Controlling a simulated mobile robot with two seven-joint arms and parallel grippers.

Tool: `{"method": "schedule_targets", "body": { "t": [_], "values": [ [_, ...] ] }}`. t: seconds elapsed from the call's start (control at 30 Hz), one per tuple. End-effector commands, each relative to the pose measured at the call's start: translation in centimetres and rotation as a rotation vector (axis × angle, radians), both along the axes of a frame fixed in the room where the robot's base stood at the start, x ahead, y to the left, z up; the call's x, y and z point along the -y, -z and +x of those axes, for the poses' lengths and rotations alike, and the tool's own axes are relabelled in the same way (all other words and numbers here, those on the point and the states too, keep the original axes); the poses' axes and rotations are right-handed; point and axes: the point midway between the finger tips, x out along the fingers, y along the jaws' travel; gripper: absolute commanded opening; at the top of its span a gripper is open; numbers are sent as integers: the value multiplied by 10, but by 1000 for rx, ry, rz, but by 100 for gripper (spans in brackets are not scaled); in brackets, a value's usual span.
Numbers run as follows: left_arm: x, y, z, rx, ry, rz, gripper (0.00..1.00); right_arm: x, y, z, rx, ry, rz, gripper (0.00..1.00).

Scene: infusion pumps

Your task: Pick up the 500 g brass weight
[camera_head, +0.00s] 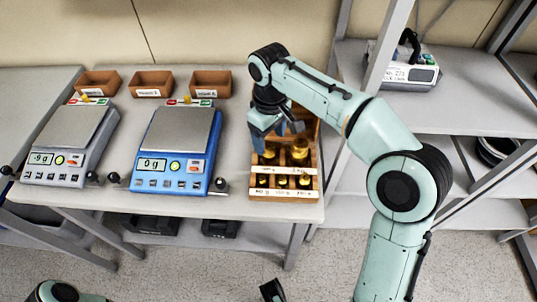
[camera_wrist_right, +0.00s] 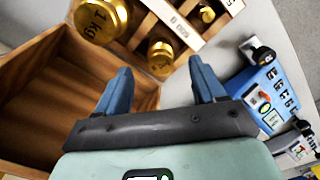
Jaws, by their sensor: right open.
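The 500 g brass weight (camera_wrist_right: 160,57) stands in the wooden weight box (camera_head: 313,183), behind a label strip that reads 500 g upside down in the wrist view. In the head view the brass weight (camera_head: 269,156) shows just below my right gripper (camera_head: 268,143). A larger 1 kg brass weight (camera_wrist_right: 98,20) stands beside it, to the right in the head view (camera_head: 300,151). My right gripper (camera_wrist_right: 160,67) is open and empty, its blue fingers on either side of the 500 g weight in the wrist picture. Contact cannot be told.
Smaller brass weights sit in the box's front row. A blue scale (camera_head: 182,137) reading 0 g stands left of the box, and a grey scale (camera_head: 72,140) farther left. Several brown bins (camera_head: 152,83) line the back. A shelf rack (camera_head: 460,110) stands at the right.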

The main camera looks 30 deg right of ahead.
Motion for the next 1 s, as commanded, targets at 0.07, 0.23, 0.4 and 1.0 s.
{"method": "schedule_targets", "body": {
  "t": [0.07,0.23,0.4,1.0],
  "values": [
    [0,1,1,2,0,0,0,0,4,0,0,0,0,69],
    [0,7,3,11,-2,2,0,0,27,-2,-3,1,-1,69],
    [0,12,5,19,-4,3,0,0,50,-2,-1,2,0,69],
    [0,12,6,22,-4,3,0,0,54,-2,3,1,0,0]
  ]
}}
